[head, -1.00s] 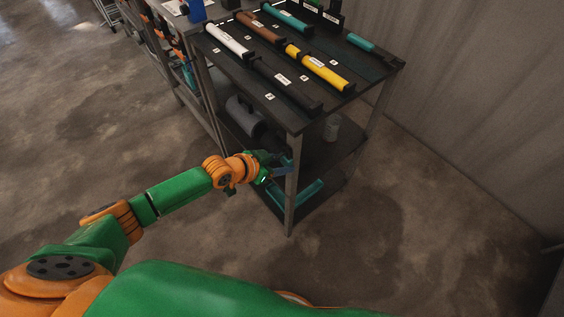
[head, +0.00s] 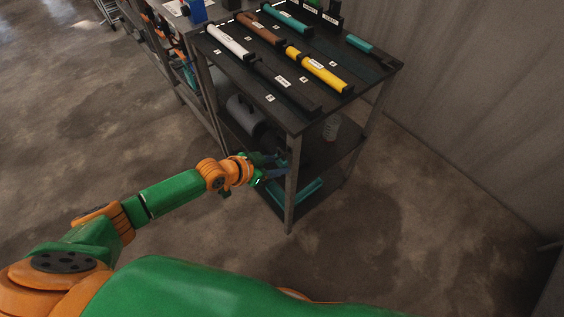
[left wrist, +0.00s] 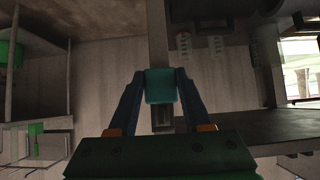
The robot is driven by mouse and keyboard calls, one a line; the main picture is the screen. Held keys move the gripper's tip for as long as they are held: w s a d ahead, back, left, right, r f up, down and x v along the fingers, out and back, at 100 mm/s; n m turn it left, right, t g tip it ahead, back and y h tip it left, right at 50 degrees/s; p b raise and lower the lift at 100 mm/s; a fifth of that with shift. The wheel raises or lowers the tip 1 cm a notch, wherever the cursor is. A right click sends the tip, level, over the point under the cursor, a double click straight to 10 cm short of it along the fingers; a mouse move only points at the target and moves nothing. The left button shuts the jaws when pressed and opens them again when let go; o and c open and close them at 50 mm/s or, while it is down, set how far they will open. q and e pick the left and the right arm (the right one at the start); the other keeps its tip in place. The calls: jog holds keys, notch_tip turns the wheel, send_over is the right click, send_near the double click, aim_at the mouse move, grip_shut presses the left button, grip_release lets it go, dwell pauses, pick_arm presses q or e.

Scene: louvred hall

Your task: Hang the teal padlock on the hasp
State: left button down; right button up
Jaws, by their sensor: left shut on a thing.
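The teal padlock (left wrist: 161,86) shows in the left wrist view as a small teal block between the two blue fingers. My left gripper (left wrist: 161,90) is shut on it. In the head view my left gripper (head: 275,169) is at the near corner post of the cart, between its top and lower shelf. The padlock cannot be made out clearly there. I cannot pick out the hasp with certainty in either view. My right gripper is not in view.
The dark cart (head: 290,122) carries labelled tubes, among them a yellow one (head: 319,69) and a white one (head: 229,40). A grey cylinder (head: 245,116) and a clear jar (head: 331,127) sit lower. A pale wall (head: 470,90) stands right; the floor in front is clear.

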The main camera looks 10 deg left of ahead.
pick_arm(q)
jog(key=shift+s+a+r, duration=0.1)
jog(key=shift+s+a, duration=0.2)
jog(key=shift+s, duration=0.1)
jog(key=s+a+p, duration=0.2)
jog(key=s+a, duration=0.3)
jog(key=s, duration=0.1)
jog(key=shift+s, duration=0.15)
jog(key=shift+d, duration=0.1)
